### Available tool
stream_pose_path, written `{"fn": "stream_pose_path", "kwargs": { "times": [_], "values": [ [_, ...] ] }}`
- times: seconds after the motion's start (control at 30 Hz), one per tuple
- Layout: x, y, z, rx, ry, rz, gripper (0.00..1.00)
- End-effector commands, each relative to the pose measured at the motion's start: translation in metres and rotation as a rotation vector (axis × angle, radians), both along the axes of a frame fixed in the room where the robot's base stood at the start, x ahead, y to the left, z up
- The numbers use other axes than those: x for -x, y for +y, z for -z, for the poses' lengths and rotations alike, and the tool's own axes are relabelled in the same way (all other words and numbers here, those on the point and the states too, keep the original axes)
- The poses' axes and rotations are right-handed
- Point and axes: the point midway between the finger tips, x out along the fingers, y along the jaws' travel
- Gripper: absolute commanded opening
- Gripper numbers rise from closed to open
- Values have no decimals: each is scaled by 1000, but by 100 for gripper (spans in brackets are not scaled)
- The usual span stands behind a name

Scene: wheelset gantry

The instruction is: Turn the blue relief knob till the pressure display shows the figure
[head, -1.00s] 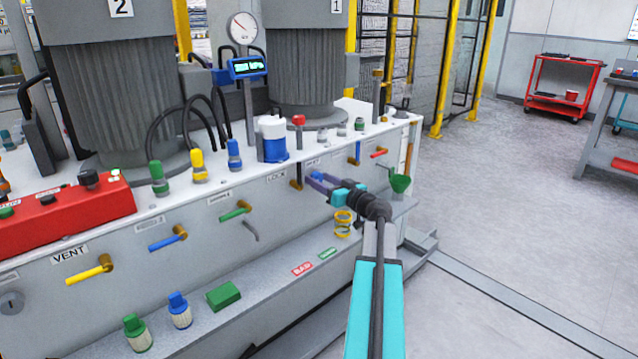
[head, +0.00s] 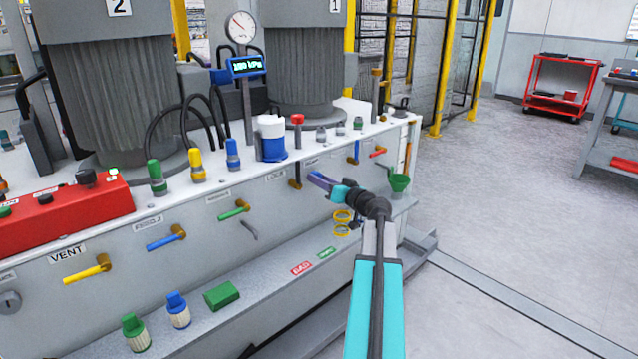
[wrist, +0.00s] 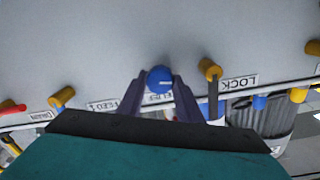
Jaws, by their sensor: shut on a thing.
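The blue relief knob (wrist: 160,79) sits on the light grey front panel, between the two fingers of my gripper (wrist: 160,88) in the wrist view. The fingers are shut on it. In the head view my gripper (head: 322,182) reaches to the panel right of the LOCK lever, and the knob is hidden there. The blue pressure display (head: 247,66) stands on a post above the bench; its green figure looks like 180 kPa, small and not fully sharp. A round dial gauge (head: 240,27) is above it.
A brass-hubbed lever (wrist: 210,70) by the LOCK label is close beside my fingers. A green funnel (head: 399,183) and yellow rings (head: 342,222) are near my wrist. Yellow, blue and green levers line the panel to the left.

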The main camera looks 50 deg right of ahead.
Motion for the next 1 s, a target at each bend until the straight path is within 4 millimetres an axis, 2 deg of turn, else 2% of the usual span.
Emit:
{"fn": "stream_pose_path", "kwargs": {
  "times": [1.0],
  "values": [
    [-2, -1, -6, -887, -64, -2, 10]
  ]
}}
